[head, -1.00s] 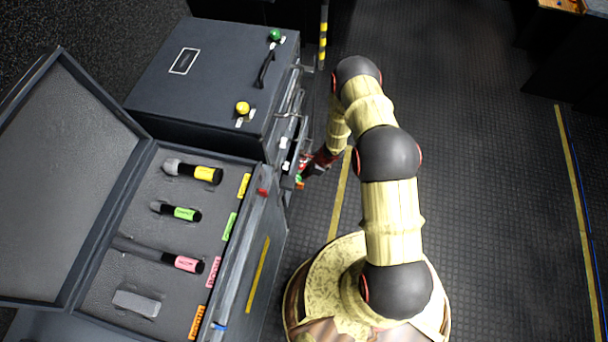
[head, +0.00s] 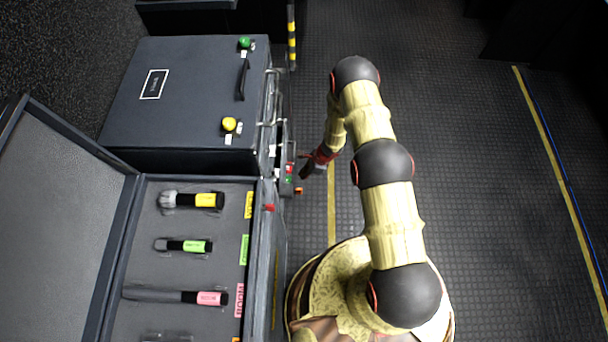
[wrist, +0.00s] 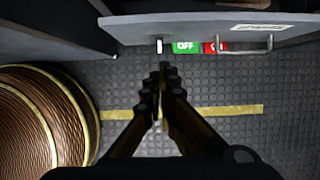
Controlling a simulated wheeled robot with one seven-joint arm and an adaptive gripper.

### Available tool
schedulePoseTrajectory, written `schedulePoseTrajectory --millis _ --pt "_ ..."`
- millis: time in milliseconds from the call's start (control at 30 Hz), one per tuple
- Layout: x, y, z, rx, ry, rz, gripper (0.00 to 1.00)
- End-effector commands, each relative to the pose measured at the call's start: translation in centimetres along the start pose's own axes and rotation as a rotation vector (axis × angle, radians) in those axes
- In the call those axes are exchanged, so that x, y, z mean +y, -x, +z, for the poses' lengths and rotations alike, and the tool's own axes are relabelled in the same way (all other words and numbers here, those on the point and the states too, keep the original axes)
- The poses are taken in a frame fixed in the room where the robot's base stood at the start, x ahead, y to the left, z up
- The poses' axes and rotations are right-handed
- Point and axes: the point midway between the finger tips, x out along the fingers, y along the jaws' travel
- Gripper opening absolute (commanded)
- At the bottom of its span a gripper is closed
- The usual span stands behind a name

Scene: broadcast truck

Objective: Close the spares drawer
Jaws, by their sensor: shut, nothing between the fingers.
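A drawer front (head: 286,165) with small red and green labels stands out from the right side of the dark cabinet in the head view. It looks partly pulled out. In the wrist view, a grey drawer front (wrist: 200,25) spans the top, with a metal bar handle (wrist: 245,47), a green "OFF" label and a red label. I cannot read its white name plate. My gripper (head: 305,173) is just right of the drawer front in the head view. In the wrist view its fingers (wrist: 162,72) are together, empty and apart from the drawer front, above the floor.
An open case (head: 230,255) with several labelled microphones lies at left. A closed dark box (head: 190,90) with green and yellow knobs sits behind it. The ribbed floor at right is clear.

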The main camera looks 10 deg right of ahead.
Motion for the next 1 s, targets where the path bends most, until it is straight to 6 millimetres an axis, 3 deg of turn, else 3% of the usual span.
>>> schedulePoseTrajectory --millis 100,367,600,1000 --pt "0.1 -2.9 -0.2 0.001 0.001 0.002 0.00" --pt "0.1 -7.9 -0.2 0.000 0.001 0.001 0.00" --pt "0.0 -8.6 2.9 0.000 0.003 0.000 0.00" --pt "0.1 -8.7 3.7 0.000 0.000 0.000 0.00"
